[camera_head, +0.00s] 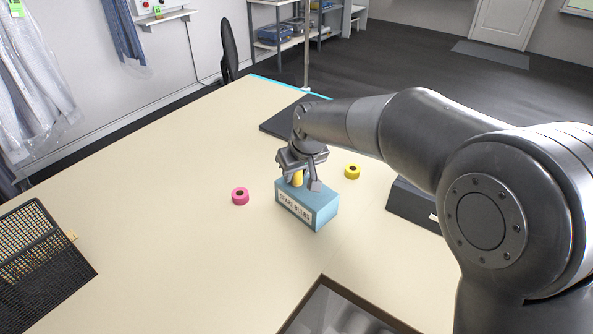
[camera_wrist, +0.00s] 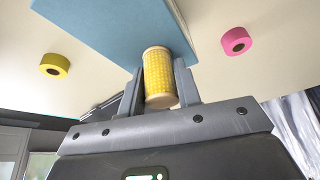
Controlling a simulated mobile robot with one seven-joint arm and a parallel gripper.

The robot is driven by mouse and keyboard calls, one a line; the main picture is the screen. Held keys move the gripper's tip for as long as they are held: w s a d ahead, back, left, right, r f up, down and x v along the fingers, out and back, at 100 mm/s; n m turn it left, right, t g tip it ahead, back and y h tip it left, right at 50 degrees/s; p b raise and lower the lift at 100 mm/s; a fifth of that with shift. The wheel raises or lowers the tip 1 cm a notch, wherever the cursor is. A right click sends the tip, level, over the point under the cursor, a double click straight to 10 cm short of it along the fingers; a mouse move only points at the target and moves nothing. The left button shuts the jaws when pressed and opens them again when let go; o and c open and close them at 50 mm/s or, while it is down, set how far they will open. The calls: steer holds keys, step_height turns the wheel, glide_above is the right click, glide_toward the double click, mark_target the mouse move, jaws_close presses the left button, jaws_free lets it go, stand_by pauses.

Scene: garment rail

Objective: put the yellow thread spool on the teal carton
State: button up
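The yellow thread spool (camera_wrist: 158,78) is upright between the two fingers of my gripper (camera_wrist: 160,88), which look shut on it in the wrist view. In the head view the spool (camera_head: 297,179) is partly hidden by my gripper (camera_head: 301,181) and is over the top of the teal carton (camera_head: 322,214). The carton has a white label on its front and also fills the upper middle of the wrist view (camera_wrist: 110,25). I cannot tell whether the spool's lower end touches the carton top.
A pink tape roll (camera_head: 240,196) lies left of the carton, and a yellow tape roll (camera_head: 352,172) lies to its right. A black mesh basket (camera_head: 40,262) is at the far left.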

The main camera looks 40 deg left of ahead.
steer(key=o, duration=0.4)
steer(key=shift+r, duration=0.1)
steer(key=v, duration=1.2)
steer(key=w+d+r+m+t, duration=0.2)
steer(key=d+r+m, duration=0.1)
steer(key=d, duration=1.2)
steer(key=s+d+m+h, duration=0.2)
steer(key=d+m, duration=0.1)
steer(key=d, duration=1.1)
steer(key=s+d+f+m, duration=0.1)
steer(key=s+d+m, duration=0.1)
steer(key=s+d, duration=0.2)
steer(key=s+d+f+m+t+h, duration=0.1)
steer(key=s+d, duration=0.3)
steer(key=d, duration=0.4)
steer(key=s+d+f+m+h, duration=0.1)
steer(key=s+d+f+m, duration=0.2)
steer(key=d, duration=0.3)
steer(key=shift+s+d+f+m+t, duration=0.25)
steer(key=shift+s+d+m+t, duration=0.05)
steer(key=shift+s, duration=0.35)
